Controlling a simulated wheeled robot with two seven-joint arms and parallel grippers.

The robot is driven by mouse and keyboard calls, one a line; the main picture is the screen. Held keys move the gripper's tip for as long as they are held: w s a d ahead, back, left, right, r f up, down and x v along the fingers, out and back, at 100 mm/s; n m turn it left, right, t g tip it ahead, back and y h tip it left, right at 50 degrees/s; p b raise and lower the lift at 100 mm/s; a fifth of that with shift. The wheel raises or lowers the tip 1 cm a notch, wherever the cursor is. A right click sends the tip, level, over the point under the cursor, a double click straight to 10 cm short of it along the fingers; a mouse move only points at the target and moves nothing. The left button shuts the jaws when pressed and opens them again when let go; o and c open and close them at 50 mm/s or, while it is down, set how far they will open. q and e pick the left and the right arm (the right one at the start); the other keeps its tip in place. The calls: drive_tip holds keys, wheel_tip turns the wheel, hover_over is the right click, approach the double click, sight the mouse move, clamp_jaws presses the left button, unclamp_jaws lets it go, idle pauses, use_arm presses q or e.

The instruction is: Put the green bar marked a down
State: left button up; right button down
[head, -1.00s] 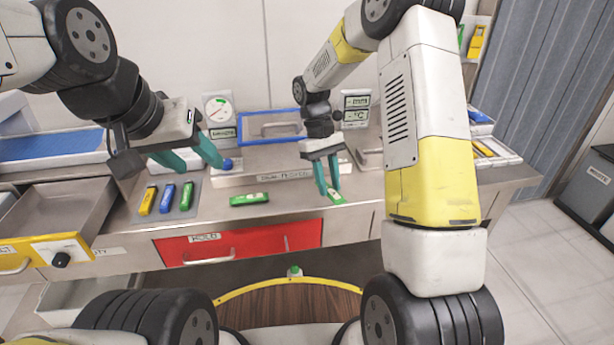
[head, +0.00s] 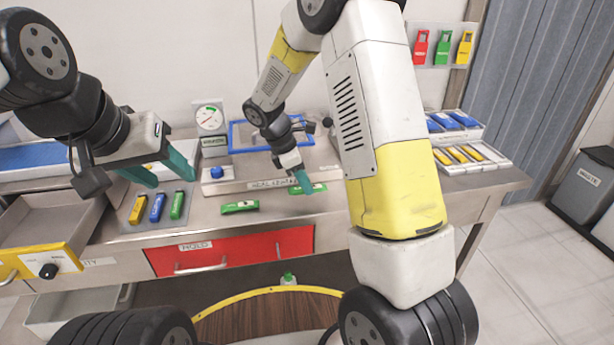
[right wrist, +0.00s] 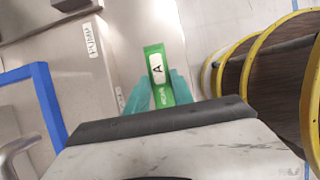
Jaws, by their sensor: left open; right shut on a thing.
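The green bar marked A (right wrist: 157,71) is gripped between the teal fingers of my right gripper (right wrist: 155,92) in the right wrist view, its white label facing the camera. In the head view the held bar (head: 314,188) shows at the tips of my right gripper (head: 302,182), over the counter right of centre. I cannot tell whether it touches the surface. My left gripper (head: 160,176) is open and empty, above the counter on the left. Another green bar (head: 240,207) lies on the counter, left of the held one.
A grey mat (head: 148,222) holds a yellow, a blue and a green bar. A low ledge with a label (head: 268,184) and a blue-framed tray (head: 234,138) stand behind. A red drawer (head: 240,252) is below the counter front. An open drawer (head: 50,225) is at left.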

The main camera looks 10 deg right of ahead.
sight(316, 188)
drive_tip(key=d, duration=0.1)
drive_tip(key=w+d, duration=0.1)
drive_tip(key=d, duration=0.1)
drive_tip(key=shift+w+f, duration=0.15)
drive_tip(key=shift+w, duration=0.05)
drive_tip(key=shift+w+d+f, duration=0.1)
drive_tip(key=shift+d+f, duration=0.05)
drive_tip(key=shift+f, duration=0.75)
drive_tip(key=shift+d+f, duration=0.1)
drive_tip(key=shift+f, duration=0.8)
drive_tip(key=c, duration=1.1)
unclamp_jaws()
drive_tip(key=shift+f, duration=0.1)
